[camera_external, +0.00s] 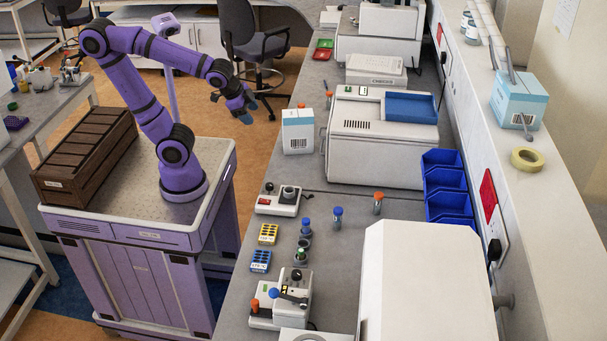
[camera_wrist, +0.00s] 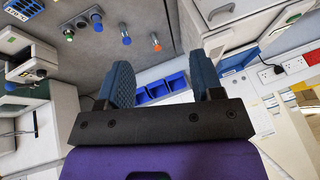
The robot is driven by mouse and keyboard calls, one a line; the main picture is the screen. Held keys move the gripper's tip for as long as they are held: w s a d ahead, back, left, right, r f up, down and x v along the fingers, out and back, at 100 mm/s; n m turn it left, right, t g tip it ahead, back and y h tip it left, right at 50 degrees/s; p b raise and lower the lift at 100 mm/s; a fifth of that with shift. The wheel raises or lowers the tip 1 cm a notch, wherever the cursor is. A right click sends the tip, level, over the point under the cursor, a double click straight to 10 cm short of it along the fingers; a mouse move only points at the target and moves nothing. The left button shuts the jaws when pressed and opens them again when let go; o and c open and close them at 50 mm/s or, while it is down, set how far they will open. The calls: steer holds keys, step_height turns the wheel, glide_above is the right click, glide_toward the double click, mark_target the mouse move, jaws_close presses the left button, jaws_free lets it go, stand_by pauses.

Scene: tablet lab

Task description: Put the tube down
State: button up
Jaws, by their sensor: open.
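My gripper (camera_external: 240,106) is above the floor beside the bench, to the left of the white-blue box. In the wrist view its two blue fingers (camera_wrist: 160,62) are spread, and no tube shows between them. A blue-capped tube (camera_external: 338,217) stands upright on the bench, and it also shows in the wrist view (camera_wrist: 127,40). An orange-capped tube (camera_external: 378,203) stands to its right, also in the wrist view (camera_wrist: 156,46). Another blue-capped tube (camera_external: 306,227) and a green-capped one (camera_external: 301,256) stand further left. Which tube the task means I cannot tell.
A yellow rack (camera_external: 268,234) and a blue rack (camera_external: 261,261) lie near the bench's left edge. A small device (camera_external: 279,200) and a larger one (camera_external: 282,298) stand close by. Blue bins (camera_external: 446,187) line the wall side. A white-blue box (camera_external: 297,131) stands near the edge.

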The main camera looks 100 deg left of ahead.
steer(key=s+d+r+n+h, duration=0.1)
steer(key=s+r+h, duration=0.1)
steer(key=s, duration=0.6)
steer(key=shift+s+d+h, duration=0.2)
steer(key=shift+d+h, duration=0.1)
stand_by(0.6)
